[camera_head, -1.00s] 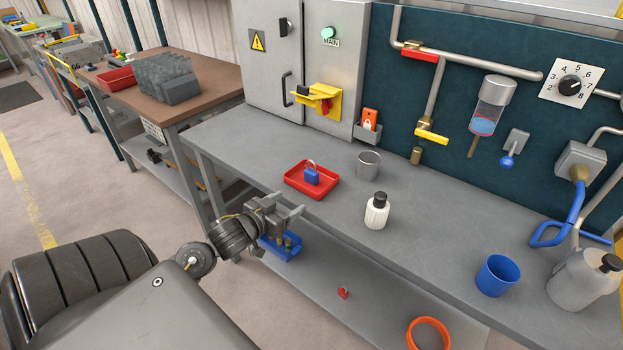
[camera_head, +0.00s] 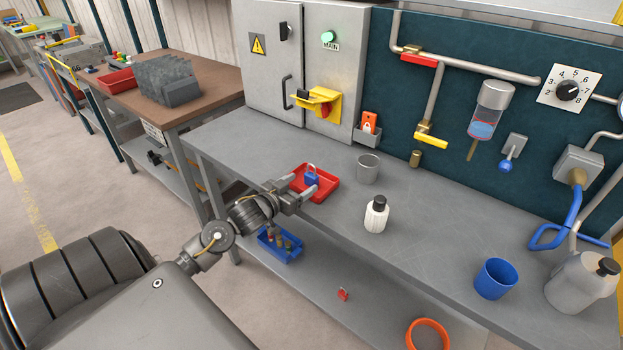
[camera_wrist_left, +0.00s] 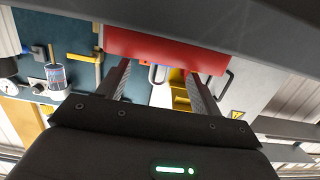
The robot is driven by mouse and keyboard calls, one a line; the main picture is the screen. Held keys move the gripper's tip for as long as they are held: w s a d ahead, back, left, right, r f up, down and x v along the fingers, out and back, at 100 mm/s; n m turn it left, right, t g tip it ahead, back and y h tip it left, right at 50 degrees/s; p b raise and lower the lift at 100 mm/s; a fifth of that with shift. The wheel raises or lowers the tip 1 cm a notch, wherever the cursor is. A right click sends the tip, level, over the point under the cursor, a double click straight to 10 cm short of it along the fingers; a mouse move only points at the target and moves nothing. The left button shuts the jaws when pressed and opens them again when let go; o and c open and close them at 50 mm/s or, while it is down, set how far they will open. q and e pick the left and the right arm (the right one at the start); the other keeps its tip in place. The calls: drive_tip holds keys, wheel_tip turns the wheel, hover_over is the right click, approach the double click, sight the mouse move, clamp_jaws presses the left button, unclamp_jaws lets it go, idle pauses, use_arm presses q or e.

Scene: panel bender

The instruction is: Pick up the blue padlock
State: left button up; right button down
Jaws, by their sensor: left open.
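The blue padlock (camera_head: 311,179) stands upright with its shackle up in the red tray (camera_head: 329,189) on the grey workbench. My left gripper (camera_head: 300,187) is open at the tray's near left side, its fingers pointing toward the padlock. Nothing is held between the fingers, and I cannot tell whether they touch the padlock. In the left wrist view, which is upside down, the open fingers (camera_wrist_left: 161,88) reach toward the red tray (camera_wrist_left: 165,50). The padlock's shackle shows between them there, its body mostly hidden. My right gripper is out of view.
A grey metal cup (camera_head: 368,169) and a white bottle with a black cap (camera_head: 376,215) stand right of the tray. A blue cup (camera_head: 495,279) is farther right. The grey cabinet (camera_head: 335,60) rises behind. A blue bin (camera_head: 281,247) is on the lower shelf.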

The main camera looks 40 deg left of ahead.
sight(309, 178)
use_arm(q)
drive_tip(key=w, duration=0.3)
drive_tip(key=w+f+p, duration=0.1)
drive_tip(key=shift+w+a, duration=0.25)
drive_tip(key=shift+w, duration=0.15)
drive_tip(key=c, duration=1.1)
